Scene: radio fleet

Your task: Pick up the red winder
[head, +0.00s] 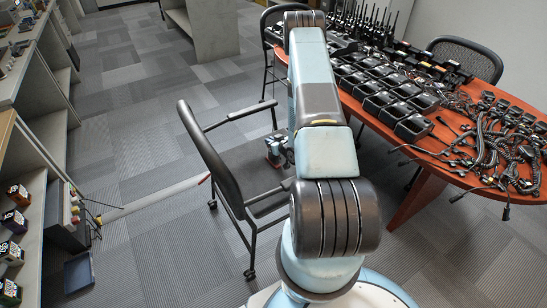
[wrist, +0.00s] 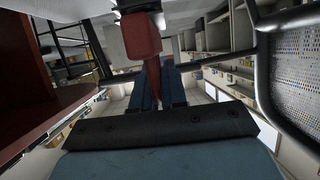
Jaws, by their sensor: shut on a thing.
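The red winder (wrist: 141,36) shows in the wrist view as a red block with a narrower red part running down between my fingers. My gripper (wrist: 157,88) is shut on that narrow part, with a blue finger on each side. In the head view my gripper (head: 274,151) shows small beside my arm, over the chair seat, with a little red at it. Much of the wrist is hidden behind my arm there, and the winder's full shape cannot be made out.
A black chair (head: 213,158) stands left of my arm; its mesh back (wrist: 297,75) is close at the right in the wrist view. A red-brown table (head: 398,215) with radios, chargers and coiled cables is at the right. Shelves (head: 42,140) line the left. Carpet between is mostly clear.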

